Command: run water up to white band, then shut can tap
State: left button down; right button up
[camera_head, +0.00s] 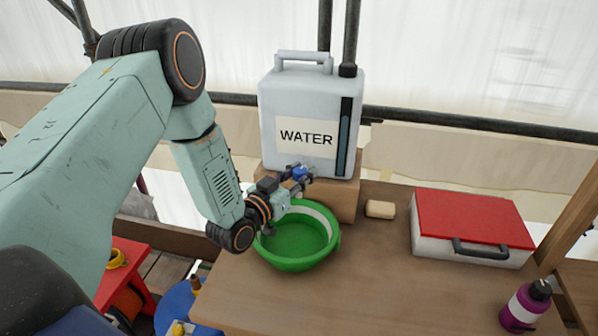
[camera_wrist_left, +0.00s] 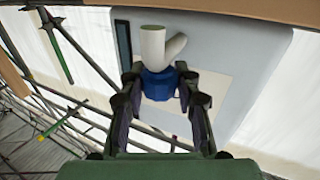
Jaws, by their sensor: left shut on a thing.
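The white water can (camera_head: 310,105) stands upright on a wooden block (camera_head: 343,198), with a WATER label and a dark level strip on its right side. Its blue tap (camera_head: 299,172) is low on the front. My left gripper (camera_head: 297,178) is shut on the tap. In the left wrist view the blue tap knob (camera_wrist_left: 158,84) lies between the fingers, beside a white spout (camera_wrist_left: 152,48). The green bowl (camera_head: 298,262) sits below on the table. Its white band (camera_head: 321,215) shows inside the far wall. My gripper hides part of the bowl, and I cannot make out a water stream or level. My right gripper is out of view.
A sponge or soap block (camera_head: 380,209) lies right of the wooden block. A red-lidded case (camera_head: 472,225) and a purple bottle (camera_head: 525,305) stand further right on the wooden table (camera_head: 370,290). A red stool (camera_head: 127,262) and a blue surface (camera_head: 176,305) are at lower left.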

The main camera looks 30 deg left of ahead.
pick_arm(q)
jog(key=h, duration=0.1)
jog(key=m+h, duration=0.2)
jog(key=shift+w+a+r+g+h+p, duration=0.15)
jog(key=shift+r+g+h+p, duration=0.1)
jog(key=shift+g+h+p, duration=0.15)
jog(key=shift+m+g+h, duration=0.5)
jog(key=shift+m+h, duration=0.5)
jog(key=shift+h, duration=0.1)
jog(key=shift+f+m+g+h+b, duration=0.15)
jog(key=shift+m+g+h+b, duration=0.15)
jog(key=shift+m+g+h, duration=0.65)
jog(key=m+g+h+b, duration=0.1)
jog(key=m+h, duration=0.1)
jog(key=shift+g+h, duration=0.35)
jog(key=shift+f+m+g+h+b, duration=0.15)
jog(key=shift+m+g+h+b, duration=0.2)
jog(key=shift+g, duration=0.15)
jog(key=m+g+h+b, duration=0.1)
jog(key=m+g+b, duration=0.1)
jog(key=g, duration=0.1)
jog(key=m+g+h+b, duration=0.2)
jog(key=b, duration=0.1)
jog(key=shift+g, duration=0.4)
jog(key=m+g+b, duration=0.2)
jog(key=b, duration=0.2)
jog(key=shift+g+h, duration=0.35)
jog(key=shift+g, duration=0.05)
